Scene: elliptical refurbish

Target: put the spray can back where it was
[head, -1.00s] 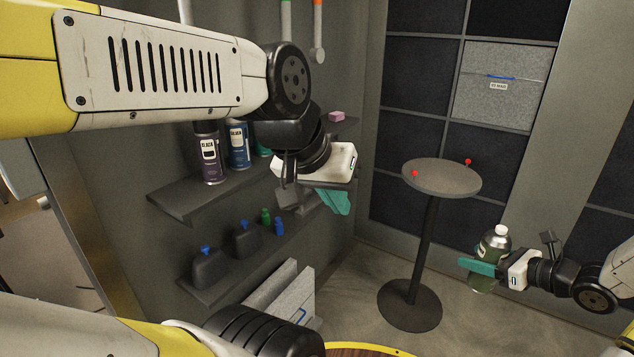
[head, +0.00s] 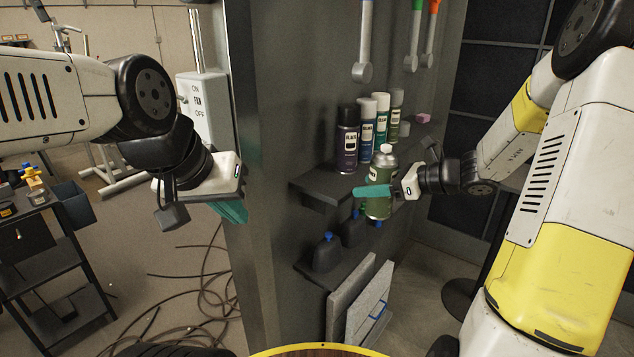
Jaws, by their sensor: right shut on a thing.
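A green spray can (head: 380,205) with a pale cap is held upright in my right gripper (head: 376,191), whose teal fingers are shut on it. The can is in front of the upper dark shelf (head: 322,186), near its front edge; I cannot tell whether it touches the shelf. Behind it on that shelf stand a purple can (head: 347,140) with a black cap, a blue can (head: 367,132), a teal can (head: 381,118) and a greenish can (head: 395,112). My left gripper (head: 232,208) hangs at the left, away from the shelves; its finger gap is not clear.
The lower shelf (head: 310,270) holds dark bottles (head: 326,253) with blue caps. Tools (head: 363,50) hang above the shelves. A pink block (head: 423,118) lies farther back. Grey panels (head: 370,300) lean below. A black cart (head: 65,260) and floor cables (head: 190,290) are at the left.

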